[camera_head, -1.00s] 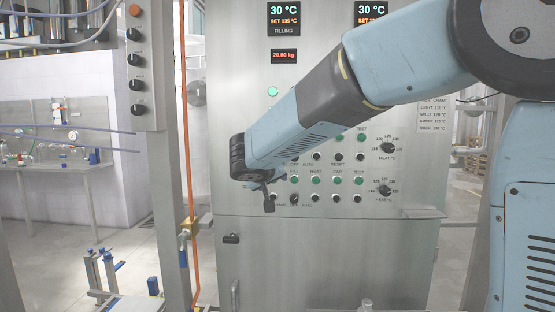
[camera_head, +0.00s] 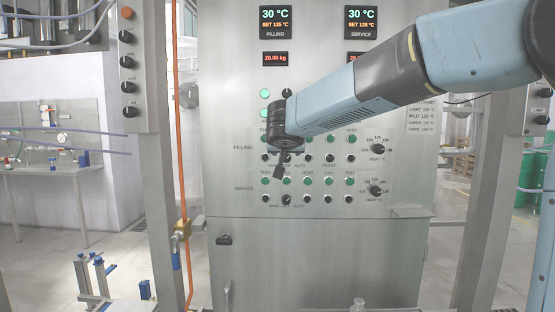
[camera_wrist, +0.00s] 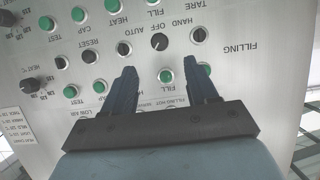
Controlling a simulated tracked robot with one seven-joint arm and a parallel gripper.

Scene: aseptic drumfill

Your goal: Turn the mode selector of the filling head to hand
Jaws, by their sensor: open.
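The filling head's mode selector (camera_wrist: 160,41) is a small dark knob in the FILLING row of the steel panel. HAND, OFF and AUTO are printed beside it, upside down in the wrist view. Where it points is too small to tell. In the head view it is hidden behind my gripper (camera_head: 279,172). In the wrist view my gripper (camera_wrist: 160,66) is open and empty, its two dark fingers reaching toward the panel, with a green button (camera_wrist: 165,75) showing between them. The selector appears just beyond the fingertips; contact cannot be seen.
Other dark knobs (camera_wrist: 198,35) and green buttons flank the selector closely. A similar SERVICE row (camera_head: 287,199) lies below. Heat dials (camera_head: 376,190) sit at the right, and an orange pipe (camera_head: 179,110) runs left of the cabinet. The floor at the left is partly clear.

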